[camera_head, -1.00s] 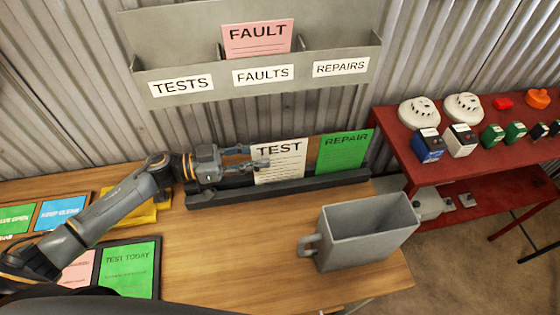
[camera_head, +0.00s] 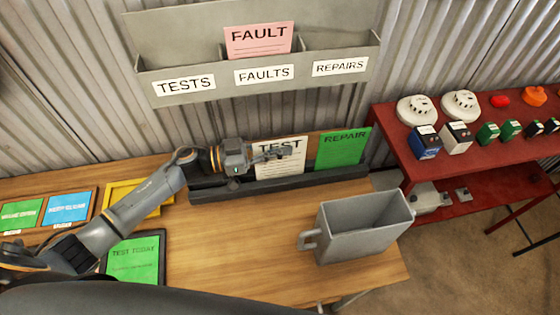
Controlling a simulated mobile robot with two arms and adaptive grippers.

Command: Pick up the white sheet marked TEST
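The white sheet marked TEST (camera_head: 281,170) stands upright in a dark rack (camera_head: 300,184) on the wooden bench, left of the green REPAIR sheet (camera_head: 343,150). My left gripper (camera_head: 284,151) comes in from the left, and its fingers overlap the upper part of the white sheet, covering part of the word TEST. I cannot tell whether a finger is behind the sheet or whether the fingers are closed on it. The sheet's lower edge is in the rack. My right gripper is not in view.
A grey wall holder (camera_head: 205,103) with labels TESTS, FAULTS and REPAIRS hangs above; a pink FAULT sheet (camera_head: 258,40) is in its middle slot. A grey open bin (camera_head: 362,232) stands on the bench's right. A red shelf (camera_head: 455,165) holds detectors. Bench front centre is clear.

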